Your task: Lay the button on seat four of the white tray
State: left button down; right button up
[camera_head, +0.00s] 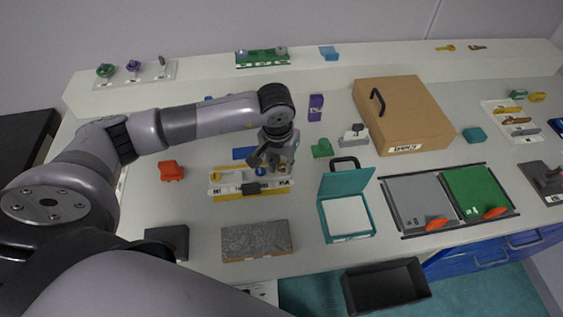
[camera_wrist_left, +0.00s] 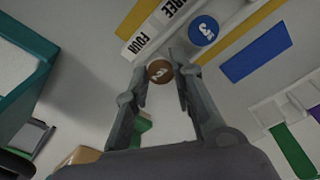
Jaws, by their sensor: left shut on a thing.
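The white tray (camera_head: 214,181) with yellow edges lies in the middle of the bench. In the left wrist view the tray (camera_wrist_left: 151,23) shows the labels FOUR and THREE. A blue button (camera_wrist_left: 203,30) marked 3 sits on the tray beside the THREE label. My left gripper (camera_head: 267,163) is over the right part of the tray. In the wrist view my left gripper (camera_wrist_left: 160,69) is shut on a brown round button (camera_wrist_left: 160,71), just off the FOUR end; its height above the surface is unclear. Its mark is hard to read. My right gripper is not in view.
A flat blue block (camera_head: 243,153) lies behind the tray, with a green block (camera_head: 322,148) to its right. A teal open box (camera_head: 347,236) stands at front right. A grey textured slab (camera_head: 256,240) lies in front, and a red part (camera_head: 171,171) lies left.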

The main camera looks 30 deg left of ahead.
pick_arm(q)
jog(key=shift+f+b, duration=0.3)
jog(key=shift+f, duration=0.05)
jog(key=c, duration=1.3)
grip_release()
notch_tip(320, 180, up, 12)
jog(key=s, duration=0.1)
jog(key=shift+s, duration=0.2)
